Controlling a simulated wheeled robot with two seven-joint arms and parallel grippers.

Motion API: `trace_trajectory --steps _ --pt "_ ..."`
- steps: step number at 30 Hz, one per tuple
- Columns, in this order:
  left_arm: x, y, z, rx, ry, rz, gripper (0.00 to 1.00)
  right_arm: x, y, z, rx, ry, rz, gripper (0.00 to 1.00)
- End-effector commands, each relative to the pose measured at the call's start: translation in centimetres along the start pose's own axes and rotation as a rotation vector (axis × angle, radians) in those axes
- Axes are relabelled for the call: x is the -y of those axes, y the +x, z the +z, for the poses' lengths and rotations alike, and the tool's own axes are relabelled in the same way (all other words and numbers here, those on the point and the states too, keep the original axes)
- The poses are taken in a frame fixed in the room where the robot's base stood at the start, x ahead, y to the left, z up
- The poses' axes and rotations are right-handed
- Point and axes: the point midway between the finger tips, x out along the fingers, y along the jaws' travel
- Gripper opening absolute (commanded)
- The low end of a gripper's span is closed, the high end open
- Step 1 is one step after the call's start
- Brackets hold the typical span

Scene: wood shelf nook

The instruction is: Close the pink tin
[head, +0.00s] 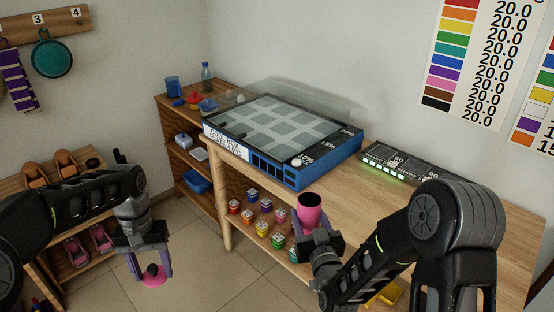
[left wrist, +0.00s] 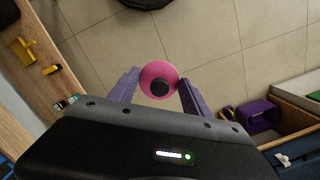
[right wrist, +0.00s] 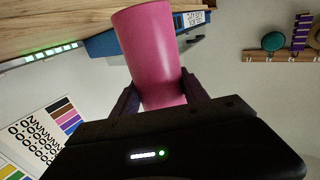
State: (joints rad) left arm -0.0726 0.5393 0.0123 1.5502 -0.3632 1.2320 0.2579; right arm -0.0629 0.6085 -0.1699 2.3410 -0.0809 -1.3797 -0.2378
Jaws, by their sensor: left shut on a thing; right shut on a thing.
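The pink tin (head: 309,209) is held upright by my right gripper (head: 318,238) in front of the wooden table. Its dark open top shows in the head view. The right wrist view shows the pink tin (right wrist: 155,60) between the fingers of my right gripper (right wrist: 160,95). My left gripper (head: 151,266) is shut on a round pink lid (head: 153,281) with a black knob, held above the floor at the left. The lid (left wrist: 148,72) and its knob also show between the fingers in the left wrist view. The lid and tin are well apart.
The wooden table (head: 405,215) carries a blue-framed panel box (head: 275,135) and a low device with green lights (head: 400,165). Several small coloured jars (head: 266,206) stand on a shelf below. A low shelf with shoes (head: 65,200) is at the left. Open floor lies between.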

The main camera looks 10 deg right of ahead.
Motion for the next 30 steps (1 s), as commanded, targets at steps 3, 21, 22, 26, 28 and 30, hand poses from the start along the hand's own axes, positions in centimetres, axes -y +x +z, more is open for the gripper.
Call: trace_trajectory --steps 3,21,22,26,28,30 --pt "0.0 0.0 0.0 0.0 0.0 0.0 0.18 0.4 -0.3 0.2 0.0 -0.001 -0.019 0.0" --pt "0.0 0.0 0.0 0.0 0.0 0.0 0.18 6.7 -4.6 3.1 0.003 0.002 -0.302 0.0" --pt "0.0 0.0 0.0 0.0 0.0 0.0 0.18 7.2 -5.0 3.3 0.003 0.002 -0.328 0.0" --pt "0.0 0.0 0.0 0.0 0.0 0.0 0.18 9.8 -6.7 4.4 0.002 0.002 -0.444 0.0" --pt "0.0 0.0 0.0 0.0 0.0 0.0 0.18 11.2 -7.7 5.0 0.002 0.002 -0.506 0.0" --pt "0.0 0.0 0.0 0.0 0.0 0.0 0.18 12.5 -8.5 5.6 0.002 0.002 -0.565 0.0"
